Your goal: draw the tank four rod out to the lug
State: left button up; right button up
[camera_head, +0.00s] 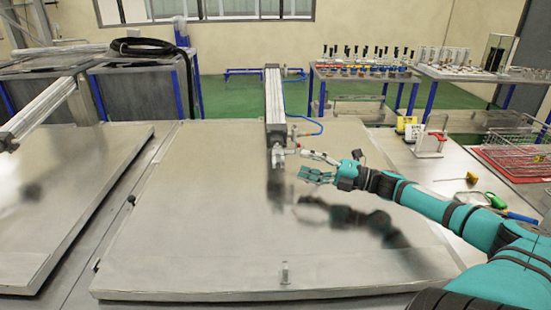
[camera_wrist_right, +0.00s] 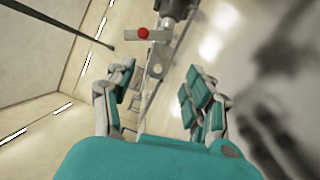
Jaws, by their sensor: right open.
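A grey pneumatic cylinder (camera_head: 275,105) hangs over the middle tank lid (camera_head: 200,220), with its rod end (camera_head: 278,158) at its near end. I cannot read a tank number on it. A small upright metal lug (camera_head: 284,273) stands near the lid's front edge, well apart from the rod end. My right gripper (camera_head: 302,164) is open and empty just right of the rod end. In the right wrist view the open fingers (camera_wrist_right: 160,70) point at a metal bracket with a red knob (camera_wrist_right: 143,33), which lies beyond the fingertips. My left gripper is not in view.
Another lid (camera_head: 70,190) with its own cylinder (camera_head: 40,112) lies to the left across a gap. The lid between rod end and lug is clear.

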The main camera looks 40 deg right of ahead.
aim_at(276, 156)
jog(key=b+x, duration=0.1)
jog(key=x, duration=0.5)
jog(key=shift+w+r, duration=0.1)
jog(key=shift+w, duration=0.15)
jog(key=shift+x, duration=1.5)
grip_shut()
